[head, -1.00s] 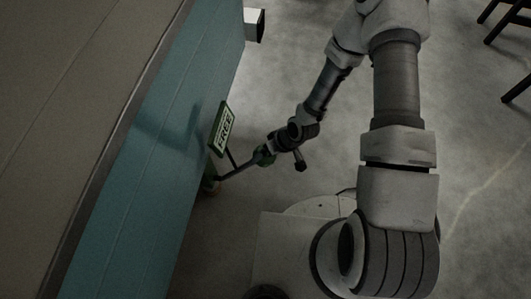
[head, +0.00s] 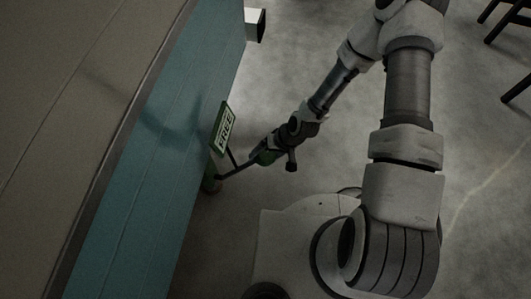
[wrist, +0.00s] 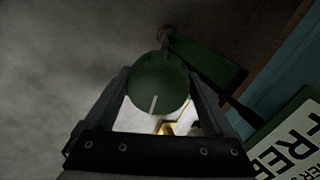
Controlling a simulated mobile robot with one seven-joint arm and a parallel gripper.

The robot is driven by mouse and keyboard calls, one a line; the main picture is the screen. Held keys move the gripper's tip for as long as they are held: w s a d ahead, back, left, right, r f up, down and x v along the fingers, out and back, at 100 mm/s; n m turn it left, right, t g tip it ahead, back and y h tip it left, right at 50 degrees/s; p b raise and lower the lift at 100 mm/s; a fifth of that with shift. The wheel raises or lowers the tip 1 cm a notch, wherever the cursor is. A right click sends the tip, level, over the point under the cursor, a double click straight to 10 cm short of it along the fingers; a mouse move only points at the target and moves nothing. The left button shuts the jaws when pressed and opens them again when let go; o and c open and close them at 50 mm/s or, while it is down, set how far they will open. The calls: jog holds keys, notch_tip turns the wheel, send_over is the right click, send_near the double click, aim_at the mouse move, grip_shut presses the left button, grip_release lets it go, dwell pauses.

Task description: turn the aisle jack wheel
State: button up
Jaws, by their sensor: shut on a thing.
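The jack wheel is a round green knob with a pale line mark on its face, seen close up in the wrist view (wrist: 158,84). My gripper (wrist: 160,95) has one finger on each side of the wheel and is shut on it. The pale mark points down and slightly left in the wrist view. A green body (wrist: 205,62) lies behind the wheel in the wrist view.
A green-framed sign reading "FREE" (head: 222,128) stands beside the teal panel (head: 150,150), close to my gripper. It also shows in the wrist view (wrist: 290,140). Dark furniture legs (head: 505,28) stand at the upper right. The grey floor between is clear.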

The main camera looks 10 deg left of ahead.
jog(key=shift+s, duration=0.1)
jog(key=o, duration=1.1)
jog(key=p+v, duration=0.5)
jog(key=v, duration=1.2)
jog(key=shift+r+p, duration=0.15)
jog(key=shift+p, duration=0.2)
